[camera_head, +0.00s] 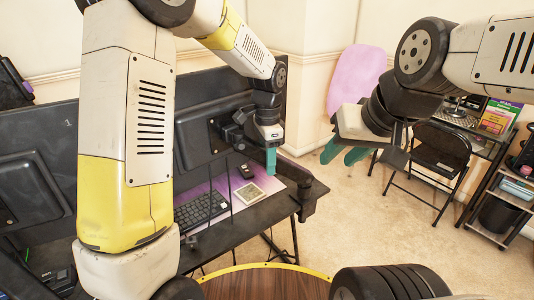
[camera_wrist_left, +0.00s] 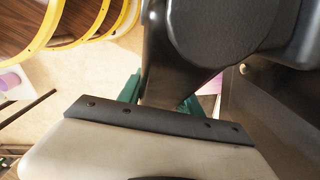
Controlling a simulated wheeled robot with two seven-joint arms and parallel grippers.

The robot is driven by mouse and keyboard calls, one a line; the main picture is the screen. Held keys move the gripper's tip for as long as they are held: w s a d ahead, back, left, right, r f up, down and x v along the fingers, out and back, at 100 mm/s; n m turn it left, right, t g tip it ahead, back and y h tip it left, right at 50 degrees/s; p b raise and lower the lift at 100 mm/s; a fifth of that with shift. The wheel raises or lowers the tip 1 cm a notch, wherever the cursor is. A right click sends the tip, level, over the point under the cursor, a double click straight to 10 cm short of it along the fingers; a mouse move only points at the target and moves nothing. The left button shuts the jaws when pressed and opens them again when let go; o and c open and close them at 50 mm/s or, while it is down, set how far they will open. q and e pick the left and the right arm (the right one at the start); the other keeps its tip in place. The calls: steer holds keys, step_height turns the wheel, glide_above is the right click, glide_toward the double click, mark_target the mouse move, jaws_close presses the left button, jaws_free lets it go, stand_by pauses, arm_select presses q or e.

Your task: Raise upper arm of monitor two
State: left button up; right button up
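My left gripper (camera_head: 270,160) is at the right of this mount, green fingers pointing down. In the left wrist view its fingers (camera_wrist_left: 161,97) lie on either side of a black part (camera_wrist_left: 165,75) that fills the gap; whether they press on it is unclear. My right gripper (camera_head: 346,153) is open and empty, right of the desk, apart from the monitors.
A second monitor (camera_head: 30,190) is at the left, partly behind my left arm. A keyboard (camera_head: 200,210), mouse (camera_head: 246,171) and calculator-like pad (camera_head: 249,193) lie on the desk (camera_head: 235,235). A folding chair (camera_head: 440,150) stands at the right. Open carpet lies between.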

mark_target(279, 155)
arm_select(q)
jaws_close()
steer(key=shift+w+d+r+g+y, duration=0.25)
steer(key=shift+w+d+r+y, duration=0.05)
steer(key=shift+d+r+y, duration=0.55)
steer(key=shift+w+d+r+g+y, duration=0.3)
steer(key=shift+d+r+y, duration=0.45)
steer(key=shift+d+r, duration=0.15)
steer(key=shift+w+d+r+g+y, duration=0.2)
steer(key=shift+d+r+y, duration=0.25)
steer(key=shift+d+y, duration=0.1)
steer(key=shift+w+d+r+g+y, duration=0.15)
steer(key=shift+d+r+y, duration=0.25)
steer(key=shift+d+y, duration=0.15)
steer(key=shift+d+r, duration=0.1)
steer(key=o, duration=0.8)
jaws_free()
